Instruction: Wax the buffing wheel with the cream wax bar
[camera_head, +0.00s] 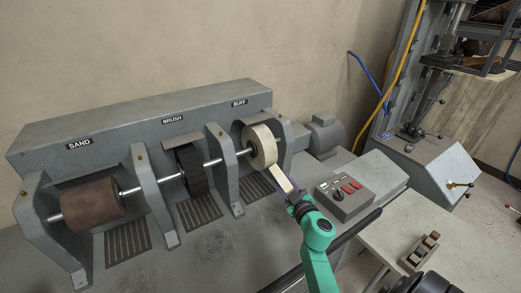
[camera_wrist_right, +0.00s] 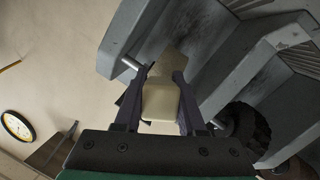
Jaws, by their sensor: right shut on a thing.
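The buffing wheel (camera_head: 263,146) is a cream disc on the shaft under the BUFF label. My right gripper (camera_head: 291,194) comes up from below in the head view, at the lower right of the wheel. It is shut on the cream wax bar (camera_head: 280,178), whose far end points at the wheel's lower front edge. The bar end and rim look very close; I cannot tell whether they touch. In the right wrist view the bar (camera_wrist_right: 160,104) sits between the two dark fingers (camera_wrist_right: 157,78), with a tan surface, seemingly the wheel, just beyond it. My left gripper is not in view.
Left of the buffing wheel are the dark brush wheel (camera_head: 191,171) and brown sanding drum (camera_head: 88,205), separated by grey brackets (camera_head: 149,188). A control box (camera_head: 344,196) with red switches stands right of the gripper. A small rack (camera_head: 420,252) lies on the table at lower right.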

